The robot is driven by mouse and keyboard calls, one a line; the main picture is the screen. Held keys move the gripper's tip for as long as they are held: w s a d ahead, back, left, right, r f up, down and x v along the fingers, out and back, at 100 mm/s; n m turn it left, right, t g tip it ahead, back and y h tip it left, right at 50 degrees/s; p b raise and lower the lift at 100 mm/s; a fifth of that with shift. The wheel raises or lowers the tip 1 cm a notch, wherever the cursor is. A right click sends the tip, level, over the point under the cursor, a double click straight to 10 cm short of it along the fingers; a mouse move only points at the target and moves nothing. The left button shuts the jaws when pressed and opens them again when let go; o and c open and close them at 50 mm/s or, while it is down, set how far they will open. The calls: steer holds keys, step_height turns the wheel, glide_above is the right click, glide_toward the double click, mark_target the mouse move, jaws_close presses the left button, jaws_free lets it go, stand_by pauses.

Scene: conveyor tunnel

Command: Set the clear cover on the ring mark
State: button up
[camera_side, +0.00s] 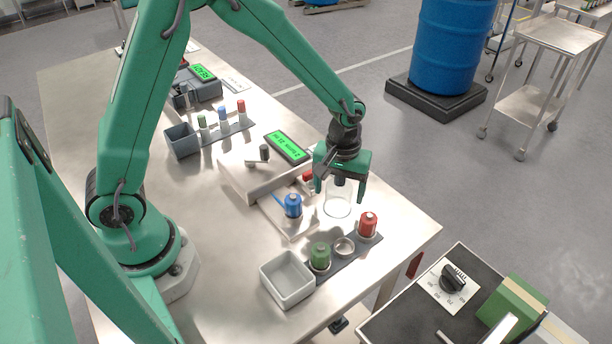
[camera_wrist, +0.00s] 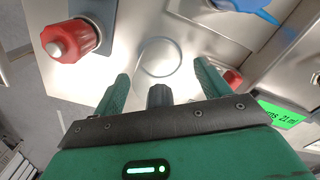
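The clear cover (camera_side: 338,207) is a see-through cylinder standing on the steel table under my gripper. Its dark knob shows in the wrist view (camera_wrist: 160,96), between my two fingers. My gripper (camera_side: 340,192) is open, with one finger on each side of the knob; in the wrist view the fingers (camera_wrist: 162,88) stand apart from it with gaps on both sides. A thin round outline (camera_wrist: 159,57) shows on the table ahead of the knob in the wrist view. I cannot tell whether it is the cover's rim or the ring mark.
A red-topped jar (camera_side: 368,224), a metal cup (camera_side: 344,247) and a green jar (camera_side: 320,257) stand in a rack in front. A blue jar (camera_side: 292,206) stands left of the cover, beside a steel housing (camera_side: 262,178). A grey bin (camera_side: 284,284) is at the near edge.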

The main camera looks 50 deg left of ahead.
steer(key=shift+r, duration=0.1)
step_height(320, 180, up, 12)
steer(key=shift+f, duration=0.15)
steer(key=shift+r, duration=0.2)
stand_by(0.6)
steer(key=shift+r, duration=0.1)
stand_by(0.4)
steer(key=shift+s+a+r, duration=0.15)
steer(key=shift+r, duration=0.05)
steer(key=s+a+r+m+t, duration=0.2)
steer(key=s+a+r+m, duration=0.1)
steer(key=s, duration=0.5)
steer(key=s+a+r+m+t, duration=0.3)
steer(key=s+a+r, duration=0.2)
steer(key=s, duration=0.4)
steer(key=shift+a+r+m+t, duration=0.15)
steer(key=shift+a+m+t, duration=0.15)
steer(key=shift+m, duration=0.1)
